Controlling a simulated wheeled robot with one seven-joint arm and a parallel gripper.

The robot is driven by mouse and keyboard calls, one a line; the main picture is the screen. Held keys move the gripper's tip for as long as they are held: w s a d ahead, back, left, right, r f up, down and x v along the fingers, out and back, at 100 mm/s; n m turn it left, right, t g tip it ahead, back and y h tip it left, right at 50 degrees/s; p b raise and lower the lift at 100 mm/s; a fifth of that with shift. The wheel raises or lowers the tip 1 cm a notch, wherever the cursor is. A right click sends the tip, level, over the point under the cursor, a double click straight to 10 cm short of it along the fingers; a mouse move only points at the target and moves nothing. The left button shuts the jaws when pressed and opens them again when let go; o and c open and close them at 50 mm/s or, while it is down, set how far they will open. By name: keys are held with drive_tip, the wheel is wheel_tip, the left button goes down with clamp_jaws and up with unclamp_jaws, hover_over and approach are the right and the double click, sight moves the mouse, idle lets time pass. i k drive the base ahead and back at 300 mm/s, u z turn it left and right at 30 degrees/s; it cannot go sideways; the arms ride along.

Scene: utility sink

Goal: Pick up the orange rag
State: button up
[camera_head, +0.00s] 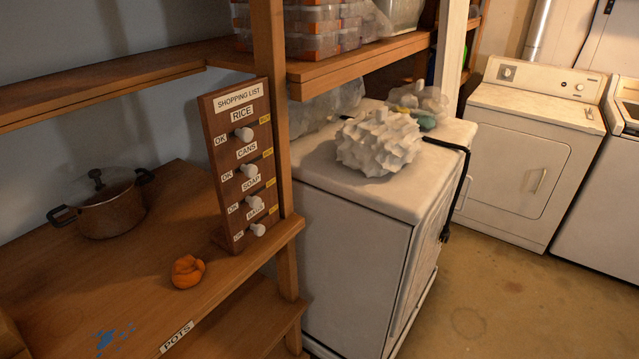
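The orange rag (187,271) lies crumpled in a small lump on the wooden shelf (130,255). It is near the shelf's front edge, left of the foot of the shopping list board. Nothing touches it or covers it in this view. My gripper is not in view.
A lidded pot (105,207) stands at the back left of the shelf. The shopping list board (240,165) with white knobs leans by a wooden post (270,60). An upper shelf (100,82) overhangs. A white cabinet (350,260) stands right; floor (520,300) is clear beyond.

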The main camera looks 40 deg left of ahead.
sight(188, 272)
drive_tip(key=i, duration=2.25)
drive_tip(key=u, duration=5.2)
drive_tip(key=i, duration=1.65)
drive_tip(key=u, duration=0.05)
